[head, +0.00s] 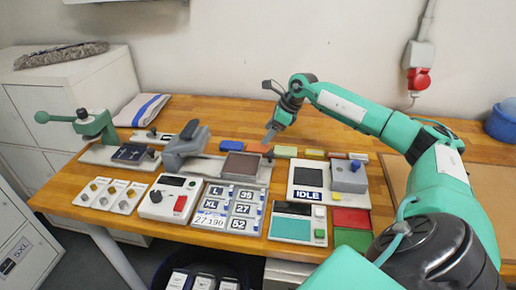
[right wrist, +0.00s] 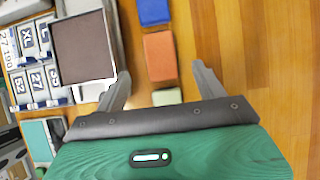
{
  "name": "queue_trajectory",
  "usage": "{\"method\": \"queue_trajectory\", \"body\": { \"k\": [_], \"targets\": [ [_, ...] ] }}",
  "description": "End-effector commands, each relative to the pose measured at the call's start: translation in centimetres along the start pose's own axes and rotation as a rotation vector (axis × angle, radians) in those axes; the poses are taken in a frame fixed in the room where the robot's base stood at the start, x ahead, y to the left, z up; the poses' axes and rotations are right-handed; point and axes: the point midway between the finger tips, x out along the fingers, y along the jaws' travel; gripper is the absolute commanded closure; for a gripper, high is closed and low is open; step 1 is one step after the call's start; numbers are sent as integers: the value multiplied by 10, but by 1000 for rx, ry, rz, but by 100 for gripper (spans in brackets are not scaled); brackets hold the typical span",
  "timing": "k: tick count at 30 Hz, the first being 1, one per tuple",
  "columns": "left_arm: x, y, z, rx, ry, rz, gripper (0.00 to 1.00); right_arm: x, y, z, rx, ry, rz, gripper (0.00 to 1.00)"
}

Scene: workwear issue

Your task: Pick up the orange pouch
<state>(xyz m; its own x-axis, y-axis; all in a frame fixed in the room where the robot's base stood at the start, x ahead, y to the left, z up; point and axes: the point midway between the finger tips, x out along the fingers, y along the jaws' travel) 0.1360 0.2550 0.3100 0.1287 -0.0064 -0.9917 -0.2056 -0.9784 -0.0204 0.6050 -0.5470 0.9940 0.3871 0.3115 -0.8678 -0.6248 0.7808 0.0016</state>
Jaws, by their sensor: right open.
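The orange pouch (right wrist: 160,58) lies flat on the wooden table, between a blue pouch (right wrist: 154,11) and a pale green one (right wrist: 167,97). In the head view the orange pouch (head: 258,148) is partly hidden by my right gripper (head: 268,137). In the right wrist view my right gripper (right wrist: 161,72) is open, with one finger on each side of the orange pouch's near end and gaps on both sides. It holds nothing. How high the fingertips are above the pouch is hard to tell. My left gripper is in neither view.
A device with a brown pad (head: 240,166) stands close to the left of the pouch. More pouches (head: 314,154) lie to the right in the row. Bare table lies behind the row.

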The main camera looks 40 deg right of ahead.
Motion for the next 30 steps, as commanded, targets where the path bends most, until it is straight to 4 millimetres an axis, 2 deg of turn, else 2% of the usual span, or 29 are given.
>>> {"method": "queue_trajectory", "body": {
  "k": [3,10,18,25,26,30],
  "targets": [
    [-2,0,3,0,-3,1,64,12,0,0,1,-1,0,29],
    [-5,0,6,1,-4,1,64,24,0,-1,0,1,1,29],
    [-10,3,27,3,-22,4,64,62,0,-5,1,0,0,29],
    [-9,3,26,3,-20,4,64,67,0,-6,-1,-1,-1,29],
    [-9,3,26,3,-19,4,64,67,0,-6,-1,-1,-1,31],
    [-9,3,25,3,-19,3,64,67,0,-6,0,0,-1,59]
  ]
}}
